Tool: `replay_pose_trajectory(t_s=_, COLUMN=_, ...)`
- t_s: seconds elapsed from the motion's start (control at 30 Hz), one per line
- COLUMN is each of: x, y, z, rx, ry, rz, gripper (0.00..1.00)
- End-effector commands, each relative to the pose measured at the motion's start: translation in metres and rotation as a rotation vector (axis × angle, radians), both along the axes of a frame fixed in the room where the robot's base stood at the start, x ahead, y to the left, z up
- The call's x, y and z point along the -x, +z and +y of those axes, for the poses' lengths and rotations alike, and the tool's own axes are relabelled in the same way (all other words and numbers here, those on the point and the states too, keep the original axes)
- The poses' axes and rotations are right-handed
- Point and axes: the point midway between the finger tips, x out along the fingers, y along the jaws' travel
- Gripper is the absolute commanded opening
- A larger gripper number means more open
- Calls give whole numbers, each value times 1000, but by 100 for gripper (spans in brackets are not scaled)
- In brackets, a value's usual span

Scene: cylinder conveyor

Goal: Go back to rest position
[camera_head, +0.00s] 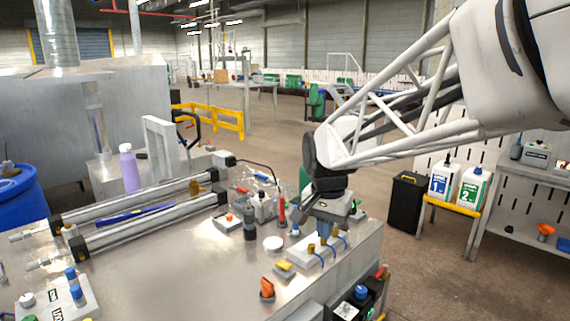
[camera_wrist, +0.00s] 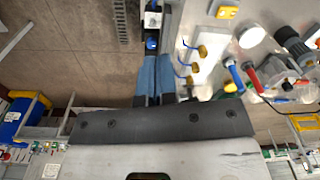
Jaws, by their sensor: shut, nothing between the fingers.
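My gripper (camera_head: 324,230) hangs from the arm at the right edge of the metal worktable (camera_head: 190,270), pointing down. Its blue-grey fingers are close together and empty; they also show in the wrist view (camera_wrist: 153,75). In the head view the fingers are just above or behind a pale block (camera_head: 299,256) with brass fittings and blue loops. I cannot tell whether they touch it. In the wrist view the brass fittings (camera_wrist: 201,51) are to the right of the fingers.
Two long cylinders (camera_head: 150,228) lie on the table's left. A white round cap (camera_head: 273,243), an orange switch (camera_head: 267,288) and several small tools crowd the middle. A shelf with white jugs (camera_head: 473,187) stands at right. The front middle of the tabletop is mostly clear.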

Motion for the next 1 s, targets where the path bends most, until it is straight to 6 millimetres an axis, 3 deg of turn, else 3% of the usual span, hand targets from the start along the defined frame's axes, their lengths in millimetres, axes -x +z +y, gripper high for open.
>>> replay_pose_trajectory(t_s=0.5, x=122, y=-5, z=-61, rx=17, ry=235, rz=-87, gripper=0)
replay_pose_trajectory(t_s=0.8, x=190, y=-23, z=-84, rx=43, ry=371, rz=-134, gripper=0)
replay_pose_trajectory(t_s=1.0, x=223, y=-36, z=-93, rx=62, ry=443, rz=-156, gripper=0)
